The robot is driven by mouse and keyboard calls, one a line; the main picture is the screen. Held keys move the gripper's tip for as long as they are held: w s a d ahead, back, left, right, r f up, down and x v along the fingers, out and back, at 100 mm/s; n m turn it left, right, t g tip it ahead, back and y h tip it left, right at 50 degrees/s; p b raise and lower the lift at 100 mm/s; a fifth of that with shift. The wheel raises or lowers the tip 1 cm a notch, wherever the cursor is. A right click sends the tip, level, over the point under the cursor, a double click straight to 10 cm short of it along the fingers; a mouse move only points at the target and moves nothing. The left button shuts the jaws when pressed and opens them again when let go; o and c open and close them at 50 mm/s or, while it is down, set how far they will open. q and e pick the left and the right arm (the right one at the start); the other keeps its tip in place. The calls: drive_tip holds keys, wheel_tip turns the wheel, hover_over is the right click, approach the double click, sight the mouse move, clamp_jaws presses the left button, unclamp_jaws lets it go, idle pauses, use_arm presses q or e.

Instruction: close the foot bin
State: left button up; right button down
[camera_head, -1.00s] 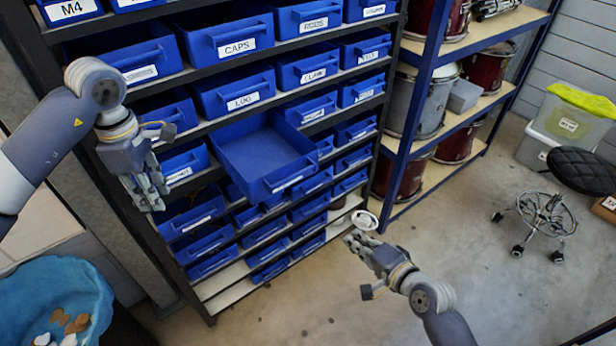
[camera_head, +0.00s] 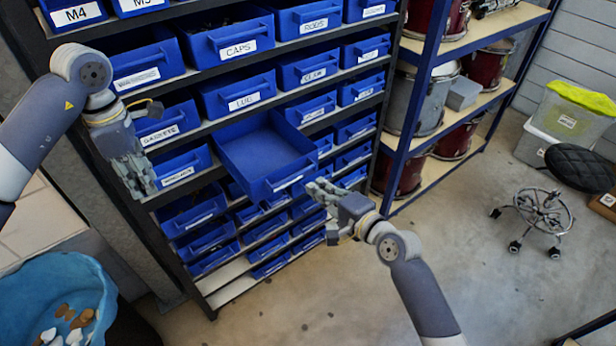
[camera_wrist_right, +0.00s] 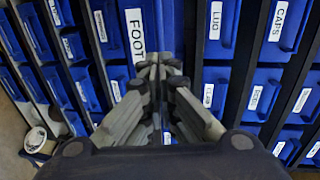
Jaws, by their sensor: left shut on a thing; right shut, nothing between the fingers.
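The foot bin (camera_head: 262,150) is a blue, empty-looking drawer that sticks out of the rack, well ahead of its neighbours. Its label (camera_wrist_right: 137,35) reads FOOT in the right wrist view. My right gripper (camera_head: 318,188) is shut and empty, close to the right end of the bin's front. In the right wrist view its fingertips (camera_wrist_right: 160,68) are together just in front of the bin face; I cannot tell whether they touch it. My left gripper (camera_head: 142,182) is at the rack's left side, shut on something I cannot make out.
Other labelled blue bins (camera_head: 238,95) fill the rack around the foot bin. A drum shelf (camera_head: 425,75) stands to the right. A blue tub (camera_head: 60,285) is at lower left, a black stool (camera_head: 580,168) at right. The floor between is clear.

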use_arm(q)
drive_tip(key=shift+r+p, duration=0.3)
drive_tip(key=shift+r, duration=0.15)
use_arm(e)
drive_tip(key=shift+x, duration=2.45)
drive_tip(key=shift+a, duration=0.1)
